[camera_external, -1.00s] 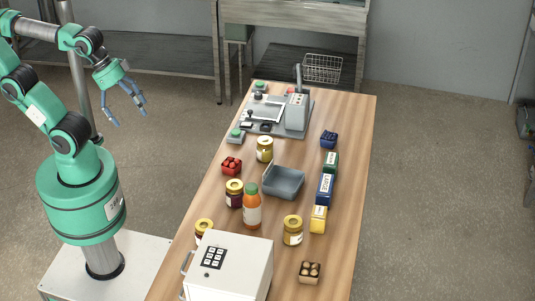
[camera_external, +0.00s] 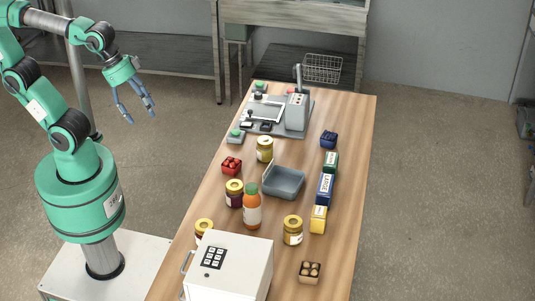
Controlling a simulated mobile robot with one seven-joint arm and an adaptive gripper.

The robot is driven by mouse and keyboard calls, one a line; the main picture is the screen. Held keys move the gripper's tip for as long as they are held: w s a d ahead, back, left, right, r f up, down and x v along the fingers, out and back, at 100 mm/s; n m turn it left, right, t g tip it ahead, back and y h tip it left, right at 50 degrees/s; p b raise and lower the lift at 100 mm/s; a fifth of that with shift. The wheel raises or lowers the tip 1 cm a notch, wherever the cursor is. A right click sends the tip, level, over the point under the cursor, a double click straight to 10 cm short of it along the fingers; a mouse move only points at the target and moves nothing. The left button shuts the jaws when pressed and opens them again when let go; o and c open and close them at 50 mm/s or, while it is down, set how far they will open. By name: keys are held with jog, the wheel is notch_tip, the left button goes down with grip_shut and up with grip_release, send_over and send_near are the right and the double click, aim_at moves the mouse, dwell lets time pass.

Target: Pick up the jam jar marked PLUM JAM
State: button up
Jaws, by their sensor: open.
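Several jam jars with gold lids stand upright on the wooden table. One dark purple jar (camera_external: 234,195) stands left of the orange bottle. Two yellowish jars stand farther back (camera_external: 265,150) and at the right front (camera_external: 293,232). The label text is too small to read, so I cannot tell which is marked PLUM JAM. My gripper (camera_external: 138,118) is open and empty, in the air left of the table, well apart from all the jars.
An orange bottle (camera_external: 252,208) touches or nearly touches the purple jar in this view. A grey open-lidded box (camera_external: 285,184) is mid-table. A white keypad box (camera_external: 232,262) stands at the front. Coloured boxes (camera_external: 325,188) line the right side. A grey machine (camera_external: 296,112) stands at the back.

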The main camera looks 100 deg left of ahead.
jog(key=w+r+g+p, duration=0.1)
jog(key=w+p, duration=0.3)
jog(key=w, duration=0.5)
jog(key=m+g+p, duration=0.3)
jog(key=g+p, duration=0.1)
jog(key=p, duration=0.5)
send_over(234, 184)
notch_tip(234, 184, down, 16)
jog(key=shift+r, duration=0.15)
jog(key=shift+f+b, duration=0.3)
jog(key=shift+f, duration=4)
